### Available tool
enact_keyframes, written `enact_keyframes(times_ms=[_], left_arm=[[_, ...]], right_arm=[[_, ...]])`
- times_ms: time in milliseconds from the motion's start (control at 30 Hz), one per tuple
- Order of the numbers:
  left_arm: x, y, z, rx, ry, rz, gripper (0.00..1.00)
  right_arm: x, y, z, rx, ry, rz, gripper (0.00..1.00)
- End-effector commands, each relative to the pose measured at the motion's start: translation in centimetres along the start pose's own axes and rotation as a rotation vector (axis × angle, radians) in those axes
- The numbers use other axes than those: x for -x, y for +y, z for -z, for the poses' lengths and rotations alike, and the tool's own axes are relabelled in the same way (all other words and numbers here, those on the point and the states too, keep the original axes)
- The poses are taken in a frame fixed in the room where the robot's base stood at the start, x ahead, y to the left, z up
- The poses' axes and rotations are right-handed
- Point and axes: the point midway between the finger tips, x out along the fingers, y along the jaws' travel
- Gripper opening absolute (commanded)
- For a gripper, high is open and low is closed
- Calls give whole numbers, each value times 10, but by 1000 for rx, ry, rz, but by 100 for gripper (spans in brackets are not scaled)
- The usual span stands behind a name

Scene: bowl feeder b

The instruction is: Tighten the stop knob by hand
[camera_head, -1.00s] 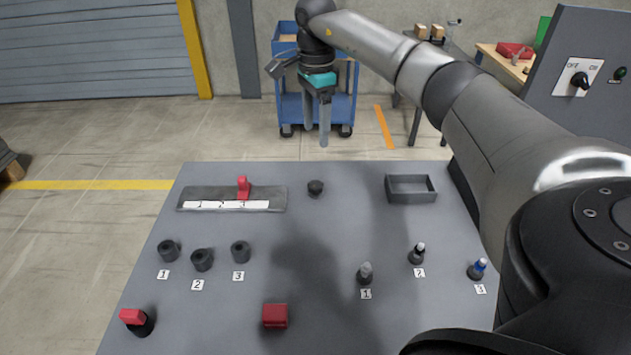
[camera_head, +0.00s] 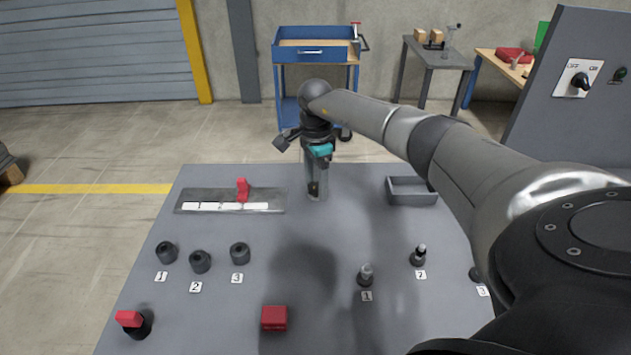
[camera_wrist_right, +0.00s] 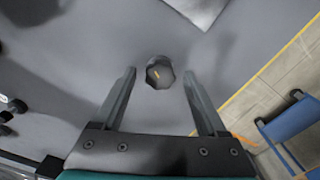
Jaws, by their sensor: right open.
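The stop knob (camera_wrist_right: 159,73) is a dark, lobed knob with a small orange mark on top, standing on the grey table (camera_head: 330,300). In the right wrist view it lies between and just beyond the fingertips of my right gripper (camera_wrist_right: 159,75), which is open with a finger on each side and does not visibly touch it. In the head view my right gripper (camera_head: 316,195) points down at the table's far middle and mostly hides the knob. My left gripper is not in view.
A grey plate with a red stop (camera_head: 242,190) and a numbered strip lies to the left. An open grey tray (camera_head: 412,198) is close on the right. Several dark bushings and pegs, a red block (camera_head: 274,318) and a red-topped part (camera_head: 130,320) stand nearer.

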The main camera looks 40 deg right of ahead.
Motion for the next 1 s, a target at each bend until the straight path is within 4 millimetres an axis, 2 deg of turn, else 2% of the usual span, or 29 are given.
enact_keyframes(times_ms=[200,833,867,1000], left_arm=[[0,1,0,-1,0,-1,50],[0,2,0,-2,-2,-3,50],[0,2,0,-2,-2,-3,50],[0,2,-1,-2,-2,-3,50]], right_arm=[[0,0,0,0,0,0,74],[0,0,0,1,-1,0,3],[0,0,0,1,-1,0,0],[0,0,0,0,-1,0,0]])
